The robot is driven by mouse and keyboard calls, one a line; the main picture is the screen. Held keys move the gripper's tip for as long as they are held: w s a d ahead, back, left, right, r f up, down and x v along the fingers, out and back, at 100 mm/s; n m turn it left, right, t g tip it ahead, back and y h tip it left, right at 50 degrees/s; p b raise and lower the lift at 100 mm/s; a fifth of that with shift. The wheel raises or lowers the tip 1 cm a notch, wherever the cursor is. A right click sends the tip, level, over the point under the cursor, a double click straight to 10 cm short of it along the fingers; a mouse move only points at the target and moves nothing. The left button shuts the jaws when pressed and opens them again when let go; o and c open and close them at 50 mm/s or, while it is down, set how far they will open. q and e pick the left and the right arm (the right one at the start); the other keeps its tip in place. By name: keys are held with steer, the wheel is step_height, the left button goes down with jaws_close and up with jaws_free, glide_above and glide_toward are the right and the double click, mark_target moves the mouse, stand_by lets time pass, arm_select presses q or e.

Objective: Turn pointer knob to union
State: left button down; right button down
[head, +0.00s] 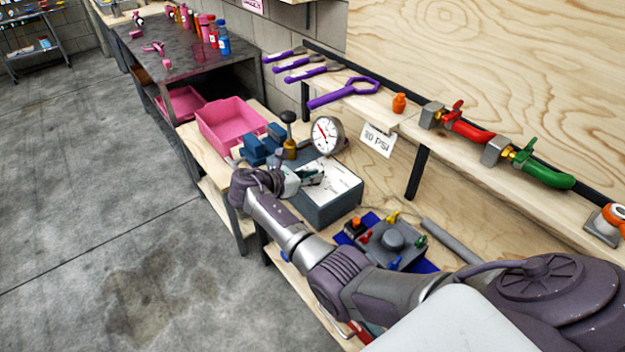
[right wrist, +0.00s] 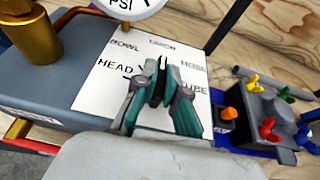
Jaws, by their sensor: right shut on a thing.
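A grey box (head: 328,208) carries a white label plate (head: 338,183). In the right wrist view the plate (right wrist: 92,88) reads BOWL, UNION, HOSE, HEAD and what looks like TUBE, partly covered. My right gripper (head: 312,174) is over the plate; in the right wrist view its teal fingers (right wrist: 160,85) are shut on the pointer knob (right wrist: 163,63), a dark piece showing between the fingertips. Its visible end points up the picture, roughly towards UNION. Most of the knob is hidden by the fingers, so its exact angle is unclear. My left gripper is out of view.
A pressure gauge (head: 327,135) and a brass-based lever (head: 289,140) stand behind the plate. A pink bin (head: 230,122) is at the left. A grey fixture with coloured knobs (head: 392,240) is at the right. Red (head: 468,130) and green (head: 545,172) valves line the shelf.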

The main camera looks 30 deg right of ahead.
stand_by(0.5)
steer(key=c, duration=1.2)
jaws_free()
steer(key=shift+c, duration=0.2)
steer(key=shift+a, duration=0.1)
steer(key=w+v, duration=0.1)
steer(key=v, duration=1)
steer(key=shift+s+a+r, duration=0.2)
steer(key=shift+s+a, duration=0.15)
steer(key=shift+s, duration=0.1)
